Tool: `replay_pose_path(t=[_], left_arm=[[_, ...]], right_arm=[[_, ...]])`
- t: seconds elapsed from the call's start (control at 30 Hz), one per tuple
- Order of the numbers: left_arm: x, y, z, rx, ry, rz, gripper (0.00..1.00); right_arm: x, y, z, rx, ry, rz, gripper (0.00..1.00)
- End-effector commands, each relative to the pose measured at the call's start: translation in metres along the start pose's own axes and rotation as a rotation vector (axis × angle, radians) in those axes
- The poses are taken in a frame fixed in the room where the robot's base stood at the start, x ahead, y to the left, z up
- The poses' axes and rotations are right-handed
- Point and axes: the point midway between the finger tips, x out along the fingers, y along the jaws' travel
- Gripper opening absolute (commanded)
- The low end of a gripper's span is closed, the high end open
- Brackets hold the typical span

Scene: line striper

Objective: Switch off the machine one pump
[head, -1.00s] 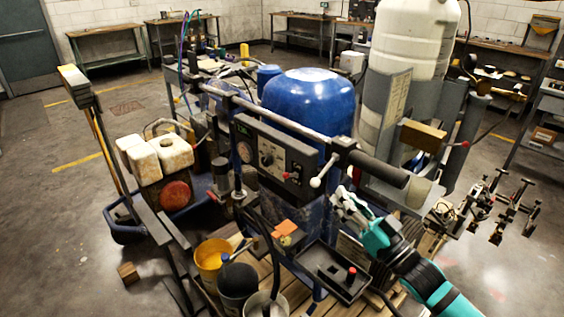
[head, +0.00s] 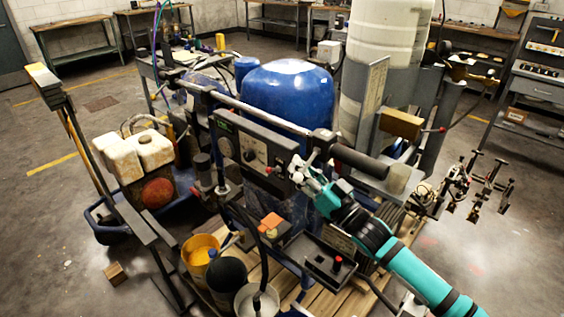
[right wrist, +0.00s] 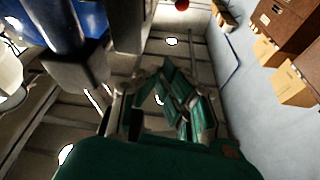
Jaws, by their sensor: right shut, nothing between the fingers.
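The line striper has a dark control panel (head: 252,147) below its handlebar, in front of a blue tank (head: 288,100). The panel carries a gauge, a round dial and small controls at its right end. Their labels are too small to read, so I cannot tell which belongs to pump one. My right gripper (head: 304,178) is at the panel's right end, by a white-knobbed lever under the handlebar. I cannot tell whether it touches either. In the right wrist view my gripper's fingers (right wrist: 165,85) are shut and empty. My left gripper is not in view.
Below the panel are a black tray (head: 318,260) with a red button, a yellow bucket (head: 200,258) and a dark bucket (head: 227,280). The grey handlebar (head: 262,112) crosses above the panel. A tall white tank (head: 388,60) stands behind right. Open floor lies to the left.

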Motion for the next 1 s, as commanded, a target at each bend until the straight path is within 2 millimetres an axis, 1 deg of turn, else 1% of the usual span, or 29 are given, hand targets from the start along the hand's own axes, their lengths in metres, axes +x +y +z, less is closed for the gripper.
replay_pose_path(t=[0.03, 0.17, 0.2, 0.3, 0.43, 0.6, 1.0], left_arm=[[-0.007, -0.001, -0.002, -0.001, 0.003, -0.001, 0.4], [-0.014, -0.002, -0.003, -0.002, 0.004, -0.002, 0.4], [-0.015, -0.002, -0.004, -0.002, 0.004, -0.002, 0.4], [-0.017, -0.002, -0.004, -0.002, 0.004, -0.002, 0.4], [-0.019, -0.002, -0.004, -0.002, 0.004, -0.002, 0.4], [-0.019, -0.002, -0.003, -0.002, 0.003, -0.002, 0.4], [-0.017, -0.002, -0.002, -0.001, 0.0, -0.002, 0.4]], right_arm=[[0.014, -0.002, -0.005, 0.0, 0.002, -0.001, 0.0], [0.04, -0.001, -0.004, 0.0, 0.002, -0.001, 0.0], [0.038, 0.0, 0.01, 0.005, -0.004, 0.003, 0.0], [0.041, -0.001, 0.024, 0.003, -0.003, 0.001, 0.0], [0.043, -0.001, 0.034, 0.001, 0.0, 0.0, 0.0], [0.043, 0.0, 0.039, 0.0, 0.0, 0.0, 0.0], [0.043, 0.0, 0.04, -0.01, 0.0, -0.004, 0.0]])
